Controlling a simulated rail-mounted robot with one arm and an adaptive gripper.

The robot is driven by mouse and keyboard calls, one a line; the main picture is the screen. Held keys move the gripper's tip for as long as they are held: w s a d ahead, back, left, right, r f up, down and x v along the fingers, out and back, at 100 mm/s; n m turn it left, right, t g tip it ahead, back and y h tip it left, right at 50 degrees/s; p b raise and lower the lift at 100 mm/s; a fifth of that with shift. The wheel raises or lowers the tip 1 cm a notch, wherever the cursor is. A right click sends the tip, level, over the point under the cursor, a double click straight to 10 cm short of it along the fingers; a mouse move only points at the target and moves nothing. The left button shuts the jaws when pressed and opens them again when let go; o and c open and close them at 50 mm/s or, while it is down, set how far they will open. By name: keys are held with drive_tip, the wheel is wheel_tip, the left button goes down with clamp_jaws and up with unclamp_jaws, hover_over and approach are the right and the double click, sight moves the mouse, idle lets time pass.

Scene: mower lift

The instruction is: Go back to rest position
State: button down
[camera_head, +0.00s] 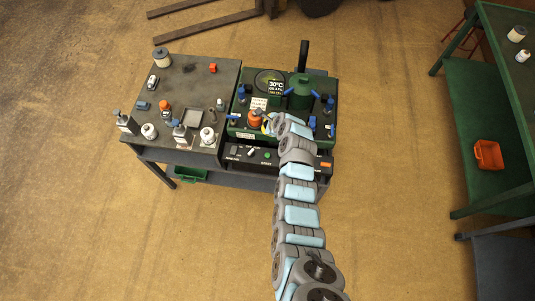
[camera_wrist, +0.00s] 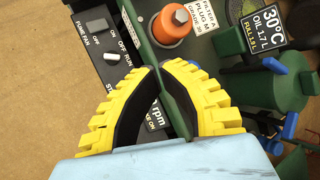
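My gripper (camera_wrist: 162,67) shows in the wrist view as two curved yellow fingers with black inner faces. Their tips come close together, and I see nothing held between them. A green panel edge shows through the space between the fingers; I cannot tell whether it touches them. In the head view my gripper (camera_head: 267,124) is small and partly hidden by my wrist. It is over the front part of the green machine (camera_head: 244,103), just right of an orange-capped part (camera_head: 256,118). The same orange part (camera_wrist: 170,27) stands beyond the fingertips in the wrist view.
A control panel (camera_head: 243,154) with knobs runs along the front. Left of the machine, a grey tabletop (camera_head: 190,85) holds bottles and small parts. Blue-handled parts and a green cylinder (camera_head: 300,95) stand close by. A green bench (camera_head: 480,120) is at right. Floor between is clear.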

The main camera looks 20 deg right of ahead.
drive_tip(key=shift+r, duration=1.25)
drive_tip(key=shift+r, duration=0.2)
idle(1.8)
drive_tip(key=shift+w, duration=0.1)
